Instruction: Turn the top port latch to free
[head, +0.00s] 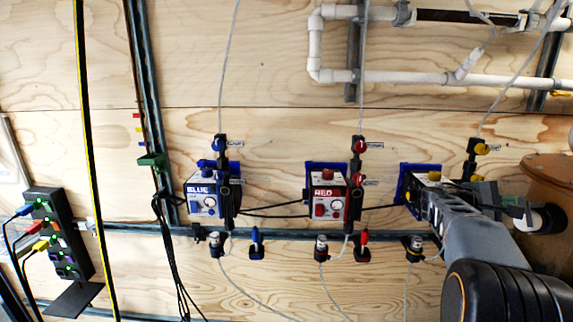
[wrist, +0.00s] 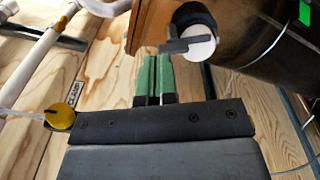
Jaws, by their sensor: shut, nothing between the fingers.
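The port (wrist: 203,50) is a black collar with a white round face on the side of a brown drum-like body. A grey latch bar (wrist: 188,45) lies across the white face, sticking out to the left, nearly level in the wrist view. My gripper (wrist: 158,58) has green fingers that are shut and empty. Its fingertips are just below the latch's left end in the wrist view; I cannot tell whether they touch it. In the head view the port (head: 540,219) is at the far right, beside my gripper, whose fingertips are hard to make out there.
The brown body (head: 546,172) fills the right edge. A yellow knob (wrist: 60,117) is left of my gripper. The blue unit (head: 203,205) and red unit (head: 328,205) hang on the plywood wall. White pipes (head: 440,78) run above.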

